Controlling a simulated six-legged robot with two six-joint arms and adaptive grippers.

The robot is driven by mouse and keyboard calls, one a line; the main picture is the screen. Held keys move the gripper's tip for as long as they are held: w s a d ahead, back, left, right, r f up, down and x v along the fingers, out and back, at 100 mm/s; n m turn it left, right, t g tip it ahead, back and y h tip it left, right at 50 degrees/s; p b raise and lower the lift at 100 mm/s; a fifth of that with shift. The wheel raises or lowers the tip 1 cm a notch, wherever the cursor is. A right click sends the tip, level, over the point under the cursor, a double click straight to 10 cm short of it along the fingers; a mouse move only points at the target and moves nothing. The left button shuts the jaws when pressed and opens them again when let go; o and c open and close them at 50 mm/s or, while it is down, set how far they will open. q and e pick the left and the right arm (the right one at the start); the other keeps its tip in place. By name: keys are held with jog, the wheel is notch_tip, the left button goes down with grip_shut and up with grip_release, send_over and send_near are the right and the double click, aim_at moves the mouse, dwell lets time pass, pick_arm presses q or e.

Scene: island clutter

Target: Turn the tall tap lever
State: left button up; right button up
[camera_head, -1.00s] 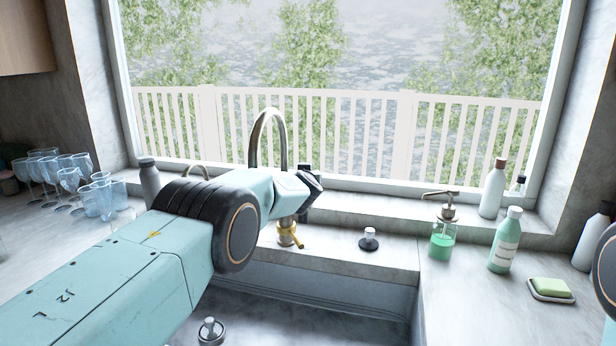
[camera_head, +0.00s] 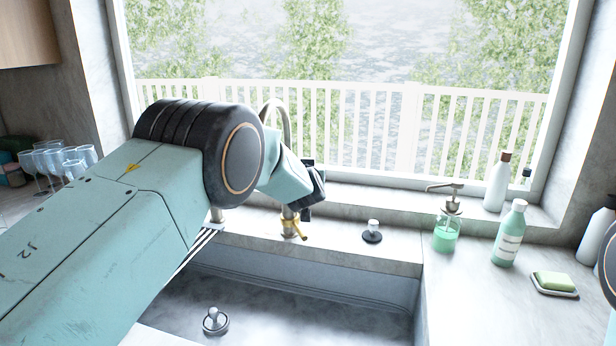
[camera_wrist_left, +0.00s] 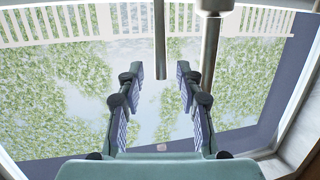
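The tall tap has an arched metal spout (camera_head: 278,108) behind my left arm, and its lower body stands on the sink's back ledge. A yellow lever-like part (camera_head: 293,229) sits low on that body, below my wrist. My left arm hides much of the tap. In the left wrist view my left gripper (camera_wrist_left: 161,75) is open, its two padded fingers apart. A thin grey bar (camera_wrist_left: 160,40) reaches between the fingertips, and a thicker metal tube (camera_wrist_left: 210,50) passes beside the right finger. I cannot tell whether either touches. My right gripper is not in view.
The sink basin (camera_head: 300,315) lies in front, with a metal plug (camera_head: 214,320) in it. A small black-based knob (camera_head: 372,232), a green soap dispenser (camera_head: 446,235), a green bottle (camera_head: 509,235) and a soap dish (camera_head: 556,284) stand right. Glasses (camera_head: 70,160) are at left.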

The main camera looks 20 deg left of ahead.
pick_arm(q)
jog(key=v, duration=0.7)
jog(key=shift+a, duration=0.2)
jog(key=shift+w, duration=0.1)
jog(key=shift+c, duration=0.4)
